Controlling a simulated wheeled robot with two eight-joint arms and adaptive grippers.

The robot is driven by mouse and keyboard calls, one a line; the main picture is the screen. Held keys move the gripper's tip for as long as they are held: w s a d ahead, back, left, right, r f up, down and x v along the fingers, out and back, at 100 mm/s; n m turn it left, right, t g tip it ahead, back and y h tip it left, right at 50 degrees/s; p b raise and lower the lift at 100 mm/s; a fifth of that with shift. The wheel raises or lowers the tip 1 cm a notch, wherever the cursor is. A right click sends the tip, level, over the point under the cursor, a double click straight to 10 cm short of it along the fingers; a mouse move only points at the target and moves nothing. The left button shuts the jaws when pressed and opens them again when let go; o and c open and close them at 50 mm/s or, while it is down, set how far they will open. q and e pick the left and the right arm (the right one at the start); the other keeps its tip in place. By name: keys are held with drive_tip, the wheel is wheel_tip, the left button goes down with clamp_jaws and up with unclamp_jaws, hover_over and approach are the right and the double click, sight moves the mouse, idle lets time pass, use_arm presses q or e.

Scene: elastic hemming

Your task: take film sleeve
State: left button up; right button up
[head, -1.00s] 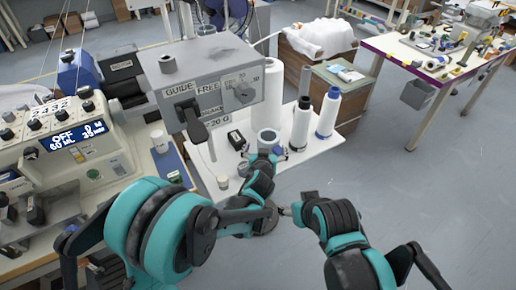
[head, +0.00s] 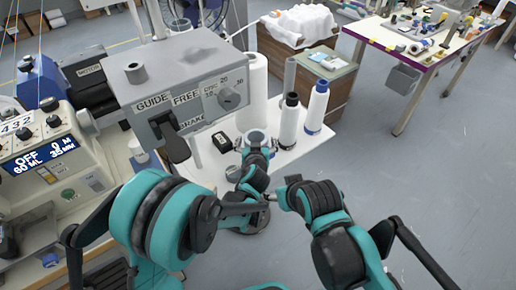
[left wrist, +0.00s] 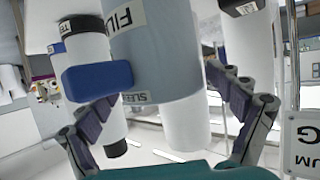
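The film sleeve (left wrist: 165,50) is a grey-blue tube with FILM and SLEEVE labels and a blue block on its side. In the head view its round open top (head: 257,135) shows at the white shelf (head: 285,155). My left gripper (head: 256,152) is at the sleeve. In the left wrist view the fingers of the left gripper (left wrist: 162,88) stand apart on either side of the sleeve, with a gap visible at least on the right. My right gripper (head: 279,194) is lower and to the right, partly hidden; its fingers are too small to read.
A white roll (head: 257,88) stands behind, and a small black box (head: 222,141) lies left. A grey control box (head: 180,85) overhangs the left side.

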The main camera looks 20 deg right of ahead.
use_arm(q)
drive_tip(key=shift+w+f, duration=0.15)
drive_tip(key=shift+w, duration=0.05)
drive_tip(key=c, duration=0.6)
drive_tip(key=shift+c, duration=0.3)
